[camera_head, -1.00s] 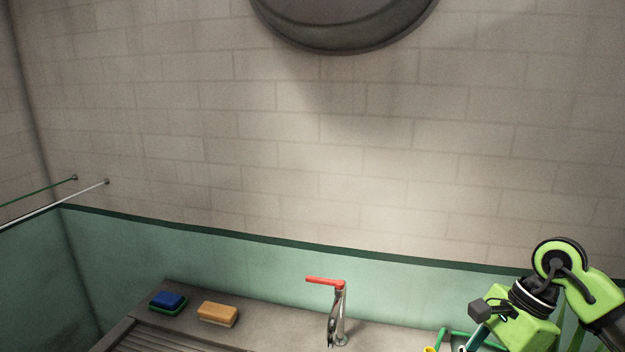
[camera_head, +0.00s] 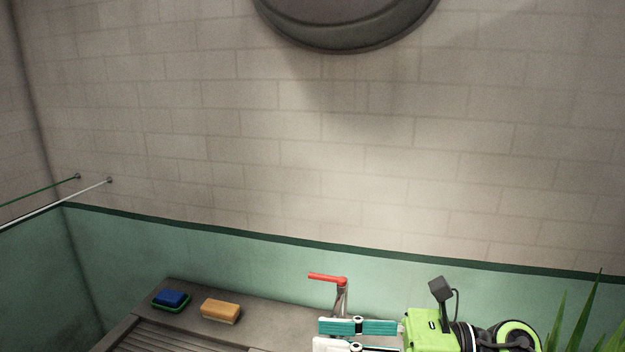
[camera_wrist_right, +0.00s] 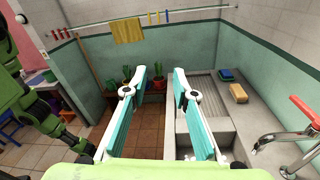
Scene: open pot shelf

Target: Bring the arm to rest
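My right gripper (camera_head: 320,336) is at the bottom of the head view, with its teal fingers pointing left. In the right wrist view my right gripper (camera_wrist_right: 160,72) is open, with two teal and white fingers apart and nothing between them. In the head view it is just in front of the tap and covers the tap's lower part. A green arm of mine (camera_wrist_right: 30,112) shows at the left edge of the right wrist view. My left gripper cannot be made out in either view.
The tap (camera_head: 340,290) has a red lever. Plant leaves (camera_head: 580,315) rise at the right. Potted plants (camera_wrist_right: 130,82) stand by the far wall.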

